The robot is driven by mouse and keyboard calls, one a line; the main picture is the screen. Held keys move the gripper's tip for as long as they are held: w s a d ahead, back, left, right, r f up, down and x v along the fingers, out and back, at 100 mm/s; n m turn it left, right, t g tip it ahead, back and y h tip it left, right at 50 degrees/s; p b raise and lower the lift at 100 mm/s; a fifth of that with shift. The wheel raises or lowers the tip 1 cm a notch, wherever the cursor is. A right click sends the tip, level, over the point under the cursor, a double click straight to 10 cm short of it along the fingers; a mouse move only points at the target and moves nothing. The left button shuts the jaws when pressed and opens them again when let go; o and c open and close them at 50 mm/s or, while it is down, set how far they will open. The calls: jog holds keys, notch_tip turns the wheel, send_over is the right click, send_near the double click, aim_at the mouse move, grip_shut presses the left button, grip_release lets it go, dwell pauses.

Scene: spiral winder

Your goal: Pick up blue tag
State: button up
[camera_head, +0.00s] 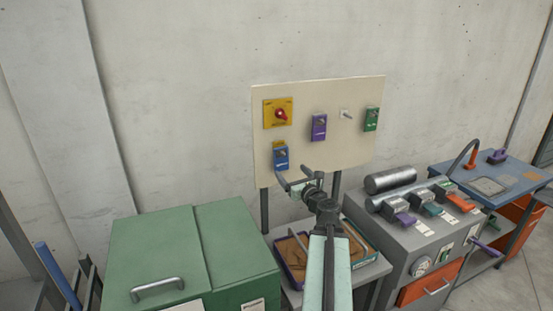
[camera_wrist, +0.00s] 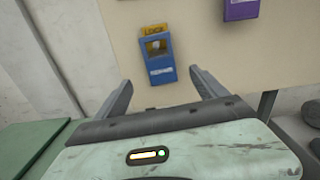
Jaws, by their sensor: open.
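The blue tag (camera_head: 281,158) hangs at the lower left of the cream board on the wall, below a red knob on a yellow plate. In the wrist view the blue tag (camera_wrist: 161,62) is upright, with a yellow label marked LOCK at its top and a pale label near its bottom. My gripper (camera_head: 293,181) is just below and in front of it in the head view. In the wrist view my gripper (camera_wrist: 160,85) is open and empty, its two fingers apart on either side below the tag. No contact with the tag shows.
The cream board (camera_head: 340,97) also holds a purple tag (camera_head: 319,127), a green tag (camera_head: 371,119) and a yellow plate with a red knob (camera_head: 281,114). A green cabinet (camera_head: 155,250) stands left; a grey machine (camera_head: 410,250) stands right. A tray (camera_head: 283,262) lies below the board.

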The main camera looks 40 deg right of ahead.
aim_at(282, 161)
jog(key=x, duration=0.8)
jog(key=shift+d, duration=0.15)
jog(key=shift+r, duration=0.1)
jog(key=c, duration=1.6)
jog(key=shift+r, duration=0.1)
